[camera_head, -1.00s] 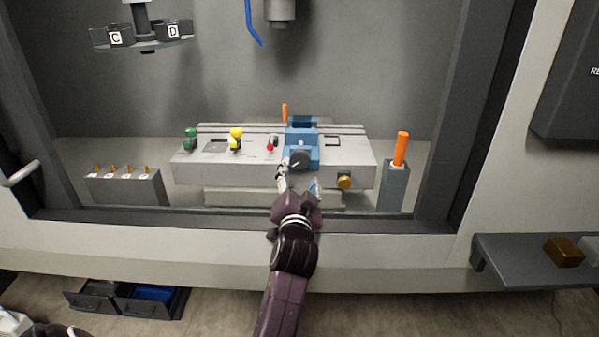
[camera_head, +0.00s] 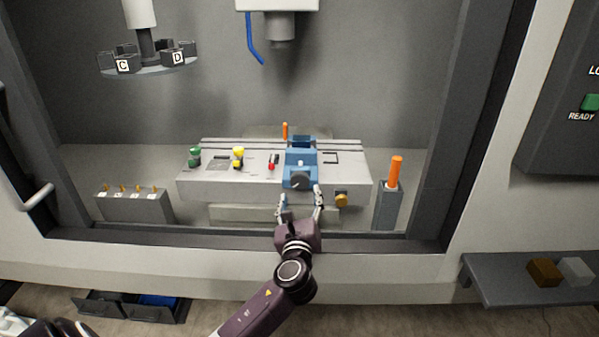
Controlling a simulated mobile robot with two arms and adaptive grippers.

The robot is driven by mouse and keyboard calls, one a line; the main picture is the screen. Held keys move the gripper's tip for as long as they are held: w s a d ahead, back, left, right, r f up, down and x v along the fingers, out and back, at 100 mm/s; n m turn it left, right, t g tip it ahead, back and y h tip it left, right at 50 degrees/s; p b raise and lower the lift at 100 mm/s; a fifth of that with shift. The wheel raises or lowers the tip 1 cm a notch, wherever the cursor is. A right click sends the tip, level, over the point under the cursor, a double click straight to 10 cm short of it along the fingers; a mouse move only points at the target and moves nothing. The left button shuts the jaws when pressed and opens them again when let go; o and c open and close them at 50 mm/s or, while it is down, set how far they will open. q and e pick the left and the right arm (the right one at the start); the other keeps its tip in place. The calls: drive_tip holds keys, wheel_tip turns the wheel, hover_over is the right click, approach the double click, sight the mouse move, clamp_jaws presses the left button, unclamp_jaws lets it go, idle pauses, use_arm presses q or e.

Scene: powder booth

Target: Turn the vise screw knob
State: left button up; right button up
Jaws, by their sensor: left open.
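The blue vise (camera_head: 302,157) stands on the grey machine table, right of its middle. Its dark round screw knob (camera_head: 298,179) faces the front, with a small light handle mark on it. My left gripper (camera_head: 300,203) is open just in front of and below the knob. One finger is to the lower left of the knob and the other to its lower right. Nothing shows between the fingers, and they seem apart from the knob. My right gripper is not in view.
The grey table (camera_head: 225,187) carries a green knob (camera_head: 195,157), a yellow knob (camera_head: 238,156) and a small red piece (camera_head: 271,167). An orange handle (camera_head: 396,172) stands in a grey post at right. The booth's front sill (camera_head: 180,262) lies below.

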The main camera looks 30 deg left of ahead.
sight(300, 183)
use_arm(q)
drive_tip(key=w+a+m, duration=0.1)
drive_tip(key=w, duration=0.1)
drive_tip(key=w+a, duration=0.2)
drive_tip(key=w+a+m+p, duration=0.1)
drive_tip(key=w, duration=0.1)
drive_tip(key=shift+w+a+m, duration=0.15)
drive_tip(key=shift+m, duration=0.15)
drive_tip(key=c, duration=1.2)
drive_tip(key=shift+o, duration=0.2)
drive_tip(key=shift+f, duration=0.1)
